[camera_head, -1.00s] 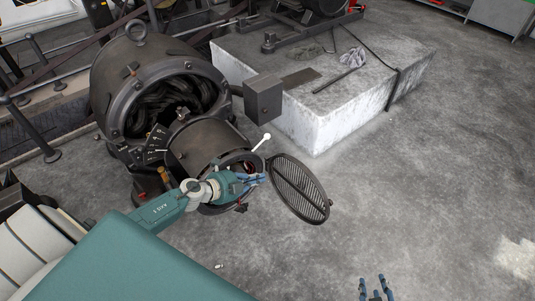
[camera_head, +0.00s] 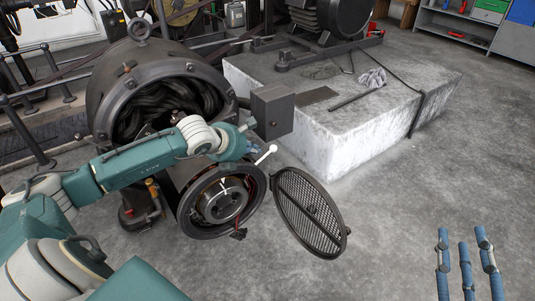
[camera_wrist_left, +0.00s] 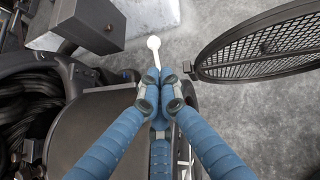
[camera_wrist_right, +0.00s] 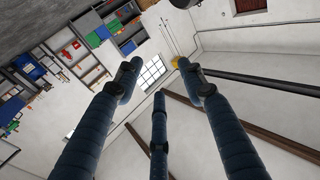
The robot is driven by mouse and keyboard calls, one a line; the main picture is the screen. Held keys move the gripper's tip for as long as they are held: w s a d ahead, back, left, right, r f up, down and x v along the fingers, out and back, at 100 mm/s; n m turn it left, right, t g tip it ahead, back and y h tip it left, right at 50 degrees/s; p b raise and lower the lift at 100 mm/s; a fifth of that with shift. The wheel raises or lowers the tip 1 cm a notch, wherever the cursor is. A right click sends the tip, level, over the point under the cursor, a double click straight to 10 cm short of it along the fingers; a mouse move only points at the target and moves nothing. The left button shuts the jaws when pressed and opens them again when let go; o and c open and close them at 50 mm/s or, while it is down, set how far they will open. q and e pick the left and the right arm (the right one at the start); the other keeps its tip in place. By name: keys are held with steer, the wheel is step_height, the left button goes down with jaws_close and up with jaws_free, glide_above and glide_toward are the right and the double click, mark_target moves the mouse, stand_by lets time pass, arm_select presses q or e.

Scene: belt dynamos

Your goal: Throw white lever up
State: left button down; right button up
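The white lever (camera_head: 266,155) has a round knob and slants up to the right from the rim of the round housing, beside the open mesh cover (camera_head: 311,212). My left gripper (camera_head: 253,138) is just above and left of the lever in the head view. In the left wrist view, its blue fingertips (camera_wrist_left: 159,78) are drawn together, and the lever's knob (camera_wrist_left: 153,43) shows just beyond them. Whether the fingers touch the lever is unclear. My right gripper (camera_head: 464,238) is open and empty at the lower right, well away from the machine; its fingers (camera_wrist_right: 160,85) are spread.
The dark dynamo (camera_head: 155,80) stands behind the housing (camera_head: 183,208). A grey box (camera_head: 272,110) sits close behind the lever. A pale concrete block (camera_head: 345,130) carries a motor and a rod. The floor at right is clear.

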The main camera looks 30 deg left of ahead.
mark_target(264, 157)
arm_select(q)
steer(key=shift+f, duration=0.1)
steer(key=shift+w+f, duration=0.1)
steer(key=shift+w, duration=0.15)
steer(key=b+x, duration=0.2)
steer(key=x, duration=0.7)
steer(key=shift+w+f+b, duration=0.15)
steer(key=shift+f+b, duration=0.05)
steer(key=shift+b, duration=0.1)
arm_select(e)
steer(key=s+r+t+y, duration=0.1)
steer(key=s+r+t, duration=0.1)
steer(key=r, duration=0.4)
steer(key=s+r+t+y, duration=0.1)
steer(key=s+r+t, duration=0.2)
steer(key=r+t, duration=0.2)
steer(key=shift+r, duration=0.85)
steer(key=shift+a, duration=0.1)
